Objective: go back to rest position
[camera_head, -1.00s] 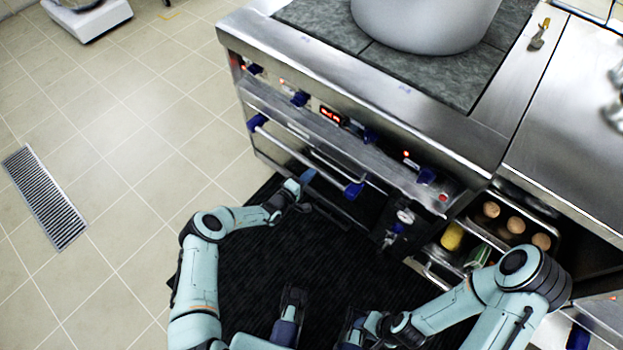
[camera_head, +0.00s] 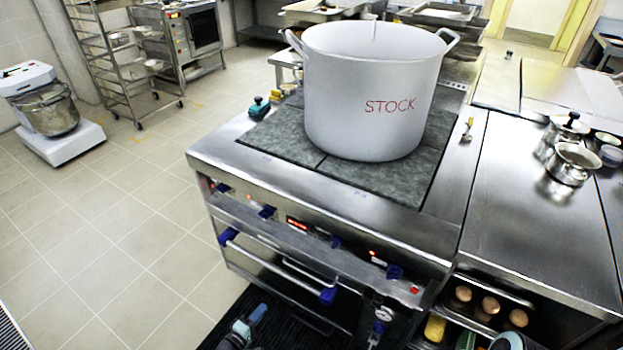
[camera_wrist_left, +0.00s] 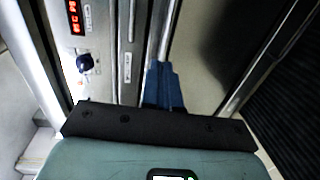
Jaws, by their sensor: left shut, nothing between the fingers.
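My left gripper (camera_head: 256,315) shows at the bottom edge of the head view, low in front of the stove, over the dark mat. It is shut and empty. In the left wrist view its blue fingers (camera_wrist_left: 164,86) are together, in front of the stove's steel front. Only a small part of my right arm shows at the bottom right of the head view. My right gripper is out of view.
The stove (camera_head: 330,200) carries a large pot marked STOCK (camera_head: 370,95). A steel counter (camera_head: 530,220) with small pots (camera_head: 572,162) adjoins it. A mixer (camera_head: 48,112) stands at left. The tiled floor (camera_head: 120,220) is clear.

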